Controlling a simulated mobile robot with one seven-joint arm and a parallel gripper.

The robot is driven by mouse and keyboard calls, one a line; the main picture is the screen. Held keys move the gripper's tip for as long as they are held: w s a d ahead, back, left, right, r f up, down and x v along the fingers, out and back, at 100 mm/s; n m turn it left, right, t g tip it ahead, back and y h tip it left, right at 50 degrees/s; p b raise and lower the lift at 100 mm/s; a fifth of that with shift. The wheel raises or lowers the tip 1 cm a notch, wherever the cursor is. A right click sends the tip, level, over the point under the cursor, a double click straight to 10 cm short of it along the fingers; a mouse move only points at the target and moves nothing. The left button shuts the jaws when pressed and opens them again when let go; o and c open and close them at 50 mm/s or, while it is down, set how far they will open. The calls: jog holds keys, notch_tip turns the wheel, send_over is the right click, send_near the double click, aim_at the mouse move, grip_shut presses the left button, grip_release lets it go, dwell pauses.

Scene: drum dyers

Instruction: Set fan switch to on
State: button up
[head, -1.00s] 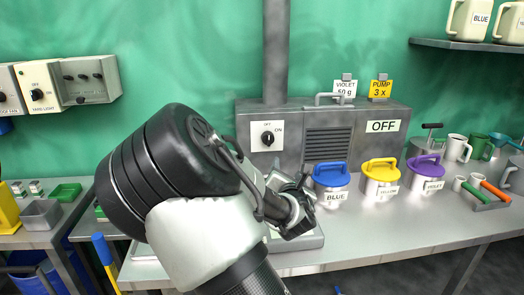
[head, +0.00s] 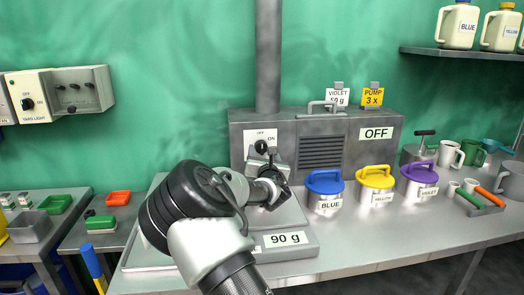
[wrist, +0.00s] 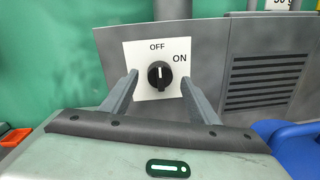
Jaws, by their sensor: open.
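A black rotary knob (wrist: 160,75) sits on a white plate (wrist: 150,52) marked OFF and ON, on the front of a grey machine box (head: 240,140) with a vent. In the wrist view its white pointer line stands upright, toward OFF. A sign (head: 376,134) on the box reads OFF. My gripper (wrist: 158,76) is open and empty, facing the plate, with one finger left of the knob and one right. I cannot tell whether the fingers touch it. In the head view my gripper (head: 264,160) hides the lower part of the plate.
A scale (head: 300,252) reading 90 g lies below my arm. Blue (head: 325,195), yellow (head: 375,185) and violet (head: 420,182) lidded pots stand right of it. Another wall switch, labelled YARD LIGHT (head: 28,104), is at the far left.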

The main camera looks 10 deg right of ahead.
aim_at(263, 149)
jog(key=shift+w+d, duration=0.1)
jog(key=shift+w, duration=1.45)
jog(key=shift+c, duration=0.2)
jog(key=c, duration=1)
jog(key=shift+f+m+b, duration=0.1)
jog(key=shift+m+b, duration=0.2)
jog(key=shift+b, duration=0.05)
jog(key=shift+m+b, duration=0.5)
jog(key=shift+b, duration=0.05)
jog(key=m+b, duration=0.3)
jog(key=m, duration=0.1)
jog(key=shift+d, duration=0.1)
jog(key=m+b, duration=0.3)
jog(key=m, duration=0.2)
jog(key=shift+m+g+b, duration=0.3)
jog(key=shift+m+b, duration=0.05)
jog(key=shift+m, duration=0.05)
